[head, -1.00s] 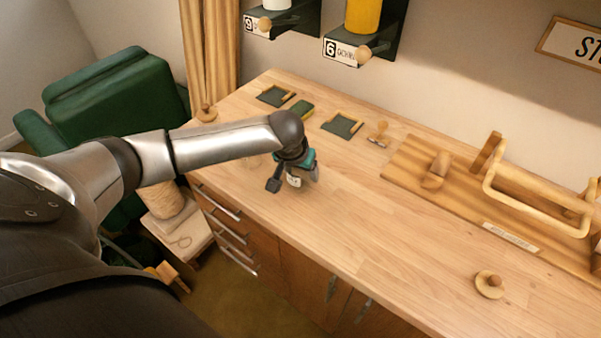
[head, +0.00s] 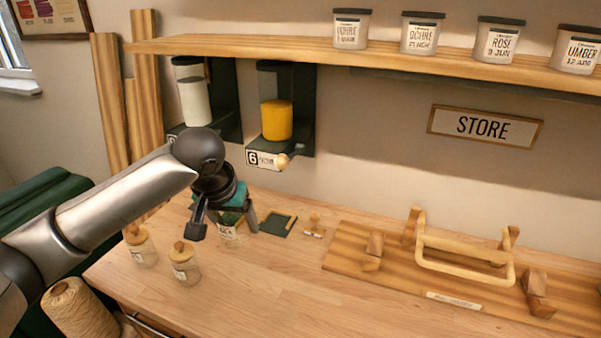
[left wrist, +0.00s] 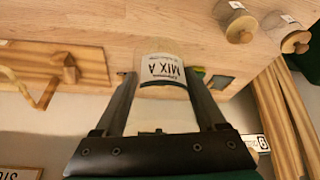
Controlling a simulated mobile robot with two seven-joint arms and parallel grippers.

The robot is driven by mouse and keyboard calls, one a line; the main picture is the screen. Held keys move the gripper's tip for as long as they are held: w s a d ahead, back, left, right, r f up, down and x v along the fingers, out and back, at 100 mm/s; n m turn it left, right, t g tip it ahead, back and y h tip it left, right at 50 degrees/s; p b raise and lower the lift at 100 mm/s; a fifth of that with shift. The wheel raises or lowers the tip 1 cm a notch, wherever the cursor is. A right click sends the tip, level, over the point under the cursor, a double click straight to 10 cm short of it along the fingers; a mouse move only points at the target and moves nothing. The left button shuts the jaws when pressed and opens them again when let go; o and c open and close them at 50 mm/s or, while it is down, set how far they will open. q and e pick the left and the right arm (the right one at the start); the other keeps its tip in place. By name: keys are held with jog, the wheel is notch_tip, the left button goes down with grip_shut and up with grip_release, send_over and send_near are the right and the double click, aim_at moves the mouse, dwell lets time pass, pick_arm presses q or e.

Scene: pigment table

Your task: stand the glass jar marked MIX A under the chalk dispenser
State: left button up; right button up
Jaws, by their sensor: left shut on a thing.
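The clear glass jar with the MIX A label (head: 229,238) is between the fingers of my left gripper (head: 225,226), low over the left part of the table. In the left wrist view the jar (left wrist: 163,72) sits between both fingers, its label upside down in the picture. I cannot tell if its base touches the wood. The dispenser with white contents (head: 194,98) hangs on the wall behind and left of the gripper; my arm hides most of its number plate. The dispenser with yellow contents (head: 277,115), plate 6, hangs to its right. My right gripper is out of view.
Two wood-lidded jars (head: 141,247) (head: 184,264) stand left of the gripper. A dark green tray (head: 278,223) and a small wooden stamp (head: 315,226) lie to the right. A wooden board with a handled frame (head: 345,261) fills the right. The front middle of the table is clear.

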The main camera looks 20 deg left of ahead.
pick_arm(q)
jog(key=s+d+f+m+b, duration=0.1)
jog(key=s+d+f+b, duration=0.1)
jog(key=d+b, duration=0.2)
jog(key=s+d+f+m+b, duration=0.1)
jog(key=s+d+f+b, duration=0.1)
jog(key=d+b, duration=0.3)
jog(key=shift+s+d+f+h, duration=0.4)
jog(key=shift+s+d, duration=0.1)
jog(key=shift+d, duration=0.55)
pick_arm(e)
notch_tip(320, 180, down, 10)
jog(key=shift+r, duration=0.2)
